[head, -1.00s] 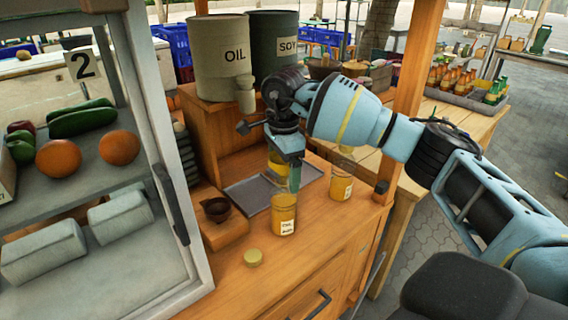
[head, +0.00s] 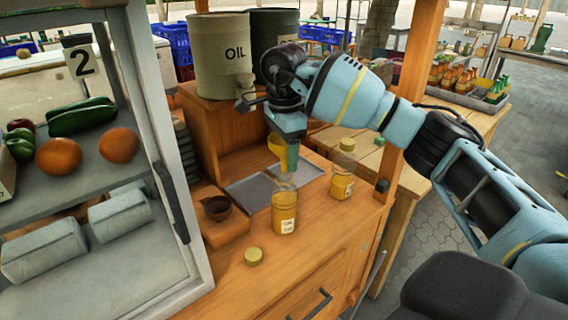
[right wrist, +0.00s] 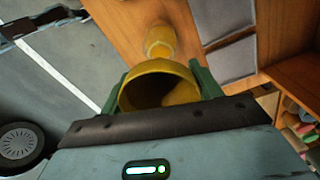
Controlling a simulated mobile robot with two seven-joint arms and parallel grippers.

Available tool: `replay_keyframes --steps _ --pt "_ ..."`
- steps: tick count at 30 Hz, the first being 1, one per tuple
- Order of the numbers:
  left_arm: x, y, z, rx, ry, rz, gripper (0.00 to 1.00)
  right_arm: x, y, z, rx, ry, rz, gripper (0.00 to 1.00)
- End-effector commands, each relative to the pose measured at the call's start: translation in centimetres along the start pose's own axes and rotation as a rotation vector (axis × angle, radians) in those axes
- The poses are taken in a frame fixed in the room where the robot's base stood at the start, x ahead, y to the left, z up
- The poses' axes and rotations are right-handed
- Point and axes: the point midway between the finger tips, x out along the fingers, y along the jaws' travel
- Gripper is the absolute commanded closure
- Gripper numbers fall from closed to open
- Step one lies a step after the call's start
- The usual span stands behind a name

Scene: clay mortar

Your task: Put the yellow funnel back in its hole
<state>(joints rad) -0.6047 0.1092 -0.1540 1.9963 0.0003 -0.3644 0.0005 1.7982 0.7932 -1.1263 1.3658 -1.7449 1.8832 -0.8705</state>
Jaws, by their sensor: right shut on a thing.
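The yellow funnel (head: 275,145) is held upright, wide mouth up, by my right gripper (head: 286,153), above the front bottle (head: 284,213). In the right wrist view the funnel (right wrist: 160,70) sits between the two green fingers of the right gripper (right wrist: 160,92), which are shut on it. The front bottle is clear, has a white label, holds yellow-orange liquid and has no lid on. It seems to show beyond the funnel in the right wrist view (right wrist: 160,38). My left gripper is out of view.
A loose lid (head: 253,256) lies at the counter's front. A capped bottle (head: 342,183) stands right of the front bottle. A grey tray (head: 248,190) lies behind. The glass-fronted case (head: 180,255) bounds the left.

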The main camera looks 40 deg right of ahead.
Motion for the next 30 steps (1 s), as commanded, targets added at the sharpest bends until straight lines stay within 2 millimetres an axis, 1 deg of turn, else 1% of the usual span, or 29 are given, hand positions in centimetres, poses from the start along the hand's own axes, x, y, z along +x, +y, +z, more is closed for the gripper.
replay_keyframes --steps 1,3,6,9,12,17,30 --pt "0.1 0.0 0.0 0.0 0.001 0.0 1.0 -1.1 0.0 0.0 0.0 -0.001 -0.002 0.58" --pt "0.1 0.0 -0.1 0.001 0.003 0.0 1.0 -2.4 -0.1 0.0 0.001 -0.001 -0.002 0.58" --pt "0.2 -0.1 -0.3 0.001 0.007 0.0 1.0 -3.9 0.0 0.0 0.0 0.0 -0.002 0.58" --pt "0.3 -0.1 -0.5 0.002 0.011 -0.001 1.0 -5.0 -0.1 0.0 0.0 -0.001 -0.001 0.58" --pt "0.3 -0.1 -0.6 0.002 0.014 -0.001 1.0 -5.6 0.0 0.0 0.0 0.0 0.001 0.58" --pt "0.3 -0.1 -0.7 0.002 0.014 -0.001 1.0 -5.8 0.0 0.0 0.0 0.0 0.002 0.58" --pt "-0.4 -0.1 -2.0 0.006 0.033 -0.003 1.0 -7.7 0.0 0.0 0.0 0.0 -0.001 0.58"
